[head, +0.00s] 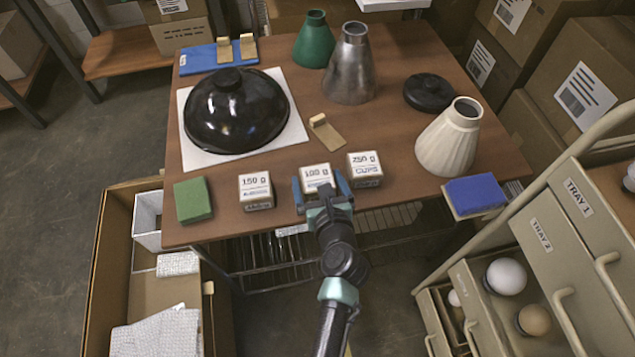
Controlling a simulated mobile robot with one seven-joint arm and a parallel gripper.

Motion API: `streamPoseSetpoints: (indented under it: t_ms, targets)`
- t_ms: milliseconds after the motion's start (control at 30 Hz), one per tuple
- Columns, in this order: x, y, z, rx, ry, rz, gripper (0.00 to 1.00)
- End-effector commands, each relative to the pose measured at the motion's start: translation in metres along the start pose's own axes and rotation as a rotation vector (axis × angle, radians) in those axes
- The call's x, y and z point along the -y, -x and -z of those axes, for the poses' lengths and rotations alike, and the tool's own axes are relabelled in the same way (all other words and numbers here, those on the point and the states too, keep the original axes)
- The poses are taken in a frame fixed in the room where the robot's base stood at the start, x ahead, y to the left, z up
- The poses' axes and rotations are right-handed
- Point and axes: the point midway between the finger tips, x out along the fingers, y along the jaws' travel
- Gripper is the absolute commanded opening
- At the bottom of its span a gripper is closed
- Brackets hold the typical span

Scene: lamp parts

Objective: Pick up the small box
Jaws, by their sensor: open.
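Three small white boxes with printed labels stand in a row near the table's front edge. The left box (256,191) reads 150 g, the middle box (317,176) 100 g, and the right box (364,168) 250 g. My gripper (320,184) is open at the middle box. One finger is on its left side and one on its right, between it and the 250 g box. I cannot tell whether the fingers touch it. The gripper hides the middle box's lower front.
A green block (193,200) and a blue block (474,195) lie at the front corners of the table (240,171). A black dome (236,112), a tan bracket (326,132) and a cream shade (449,138) stand behind the boxes. A drawer cabinet (560,240) is at right.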

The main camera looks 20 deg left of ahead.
Motion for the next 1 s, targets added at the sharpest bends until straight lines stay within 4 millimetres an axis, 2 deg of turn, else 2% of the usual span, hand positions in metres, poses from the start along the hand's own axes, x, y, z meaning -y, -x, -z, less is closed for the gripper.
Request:
streamPoseSetpoints:
  t_ms: [233,267,700,733,900,1000]
  targets:
    - [0.0,-0.002,0.0,-0.001,0.0,0.0,1.0]
    - [0.0,-0.002,0.0,-0.001,0.0,0.0,0.96]
    - [0.0,-0.002,0.0,0.0,0.001,0.001,0.17]
    - [0.0,-0.002,0.0,0.0,0.001,0.001,0.14]
    - [0.0,-0.001,-0.002,0.001,0.001,0.001,0.14]
    - [0.0,0.003,-0.012,0.002,0.003,0.001,0.14]
